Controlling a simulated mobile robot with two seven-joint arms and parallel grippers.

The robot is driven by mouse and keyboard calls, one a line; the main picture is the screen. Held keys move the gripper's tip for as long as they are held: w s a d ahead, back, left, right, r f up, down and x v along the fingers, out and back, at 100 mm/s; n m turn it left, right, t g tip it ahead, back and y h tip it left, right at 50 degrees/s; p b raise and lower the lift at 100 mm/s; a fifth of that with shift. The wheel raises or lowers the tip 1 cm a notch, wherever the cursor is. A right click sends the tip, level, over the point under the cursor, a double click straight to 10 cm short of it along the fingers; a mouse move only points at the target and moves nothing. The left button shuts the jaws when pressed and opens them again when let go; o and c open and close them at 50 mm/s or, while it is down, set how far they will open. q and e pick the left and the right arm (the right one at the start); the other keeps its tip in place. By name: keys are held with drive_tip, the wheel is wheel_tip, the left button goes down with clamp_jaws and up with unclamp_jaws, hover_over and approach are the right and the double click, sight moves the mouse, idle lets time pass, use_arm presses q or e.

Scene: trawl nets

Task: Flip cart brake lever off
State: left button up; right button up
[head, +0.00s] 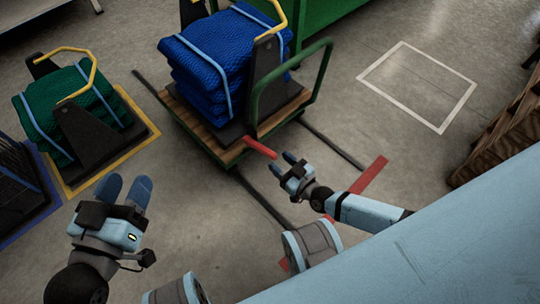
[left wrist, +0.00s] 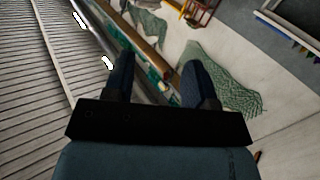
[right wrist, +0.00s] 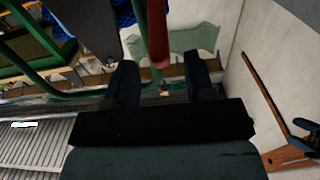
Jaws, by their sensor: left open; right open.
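The cart (head: 225,146) has a wooden deck, a green push handle (head: 328,62) and a stack of folded blue nets on it. The red brake lever (head: 260,147) sticks out from the cart's near right corner. In the right wrist view the red lever (right wrist: 157,38) reaches down towards the space between the fingers. My right gripper (head: 282,164) is open, just right of and below the lever's end, apparently not touching it. My left gripper (head: 125,190) is open and empty at the lower left, far from the lever.
Dark rails run along the floor by the cart. A red floor mark (head: 370,174) lies right of my right gripper. A white-outlined square (head: 418,85) is empty.

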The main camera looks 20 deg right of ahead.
sight(260, 148)
drive_tip(key=b+x, duration=0.1)
drive_tip(key=x, duration=0.4)
use_arm(q)
drive_tip(key=shift+w+a+r+m, duration=0.1)
drive_tip(key=shift+w+a+m, duration=0.15)
drive_tip(key=shift+w+m, duration=0.3)
drive_tip(key=shift+s, duration=0.1)
use_arm(e)
clamp_jaws()
